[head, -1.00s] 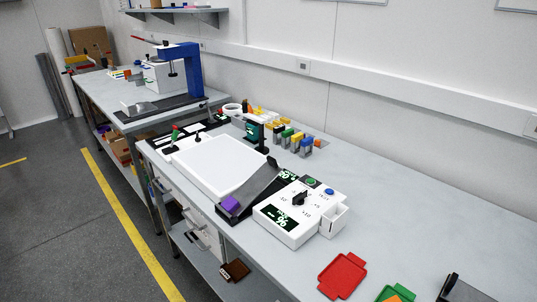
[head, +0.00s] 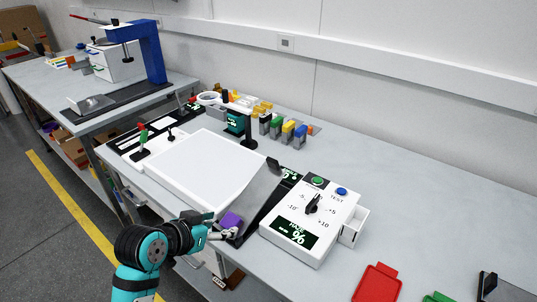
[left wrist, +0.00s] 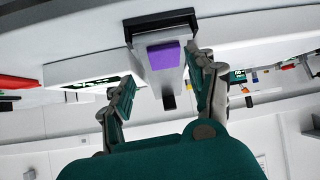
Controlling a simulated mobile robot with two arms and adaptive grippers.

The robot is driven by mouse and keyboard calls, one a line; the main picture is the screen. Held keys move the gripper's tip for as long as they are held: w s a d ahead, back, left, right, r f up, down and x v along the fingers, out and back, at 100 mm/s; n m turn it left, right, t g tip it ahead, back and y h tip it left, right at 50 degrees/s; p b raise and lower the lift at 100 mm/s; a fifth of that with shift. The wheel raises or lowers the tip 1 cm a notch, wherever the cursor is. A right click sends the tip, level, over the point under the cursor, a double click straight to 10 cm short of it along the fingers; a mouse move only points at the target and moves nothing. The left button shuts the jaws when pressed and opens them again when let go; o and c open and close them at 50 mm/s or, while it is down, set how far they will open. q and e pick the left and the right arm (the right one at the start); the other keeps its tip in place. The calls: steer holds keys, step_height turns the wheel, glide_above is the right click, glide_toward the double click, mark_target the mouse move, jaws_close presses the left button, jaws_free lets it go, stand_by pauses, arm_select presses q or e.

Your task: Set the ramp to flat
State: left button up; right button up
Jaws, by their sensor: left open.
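The ramp (head: 262,188) is a grey sloping plate between the white lit panel (head: 205,170) and the white control box. It looks tilted, its near end low over a black base. A purple block (head: 231,221) is at its near end. The block also shows in the left wrist view (left wrist: 163,55), on the grey ramp. My left gripper (head: 222,232) is at the near end, by the purple block. In the left wrist view its open fingers (left wrist: 161,72) stand on either side of the block's line; contact cannot be told. My right gripper is not in view.
The white control box (head: 310,222) with a black knob, buttons and a display stands right of the ramp. A red tray (head: 378,284) lies at the front right. Several coloured blocks (head: 283,128) and a small dark stand (head: 250,132) are behind. The table's right side is mostly clear.

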mark_target(272, 159)
arm_select(q)
steer(key=w+d+r+m+t+h, duration=0.2)
steer(key=w+d+r+h, duration=0.15)
steer(key=w+r, duration=0.55)
steer(key=shift+y, duration=0.55)
steer(key=x, duration=0.5)
steer(key=d+r+p+x, duration=0.1)
steer(key=x, duration=0.8)
steer(key=shift+w+d+r+p, duration=0.1)
steer(key=shift+w+d+p, duration=0.05)
steer(key=shift+d+p, duration=0.2)
steer(key=shift+d, duration=0.1)
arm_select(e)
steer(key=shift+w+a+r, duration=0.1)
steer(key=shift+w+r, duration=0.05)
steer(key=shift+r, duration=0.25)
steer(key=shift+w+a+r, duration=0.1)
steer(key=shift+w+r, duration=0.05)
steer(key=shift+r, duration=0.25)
arm_select(q)
jaws_close()
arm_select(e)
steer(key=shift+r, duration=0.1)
